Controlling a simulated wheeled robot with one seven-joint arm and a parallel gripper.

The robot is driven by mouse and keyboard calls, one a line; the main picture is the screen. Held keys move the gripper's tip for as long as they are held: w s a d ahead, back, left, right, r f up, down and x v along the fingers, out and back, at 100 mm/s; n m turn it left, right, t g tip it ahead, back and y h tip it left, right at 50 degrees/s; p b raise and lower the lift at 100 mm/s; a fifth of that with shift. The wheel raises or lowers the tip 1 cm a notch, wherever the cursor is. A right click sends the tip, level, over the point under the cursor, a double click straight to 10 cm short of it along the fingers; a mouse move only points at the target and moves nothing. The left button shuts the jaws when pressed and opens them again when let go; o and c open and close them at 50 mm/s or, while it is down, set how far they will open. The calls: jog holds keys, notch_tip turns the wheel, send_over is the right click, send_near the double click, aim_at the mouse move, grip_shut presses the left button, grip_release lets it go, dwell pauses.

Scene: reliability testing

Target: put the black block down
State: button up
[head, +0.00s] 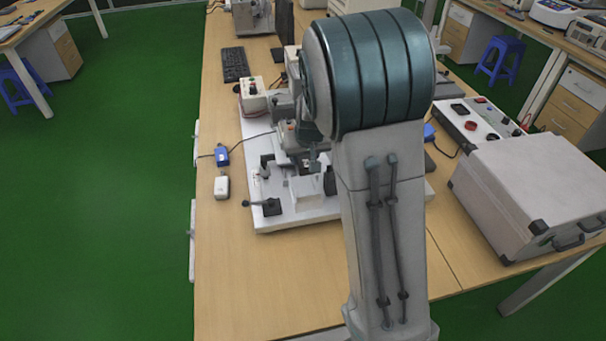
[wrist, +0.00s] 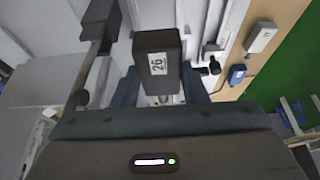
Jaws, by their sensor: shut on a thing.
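In the wrist view the black block (wrist: 158,62), with a white label reading "26", stands between the fingers of my gripper (wrist: 160,90). My gripper is shut on it. The finger ends are partly hidden by the block. Below and around it lies the white base plate (wrist: 205,30) of a test rig. In the head view my arm covers much of the rig, and I cannot make out the held block clearly. The same base plate (head: 290,217) shows there on the wooden table. I cannot tell whether the block touches anything beneath it.
A rod with a dark end (wrist: 100,12) is close left of the block. A blue module (head: 222,155) and a white module (head: 222,187) lie left of the rig. A large grey case (head: 530,190) stands right. The table's front left (head: 250,280) is clear.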

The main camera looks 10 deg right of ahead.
notch_tip(320, 180, down, 7)
jog(key=shift+f, duration=0.2)
dwell(0.3)
jog(key=shift+f+b, duration=0.2)
jog(key=shift+b, duration=0.15)
jog(key=o, duration=1.1)
jog(key=shift+r, duration=0.1)
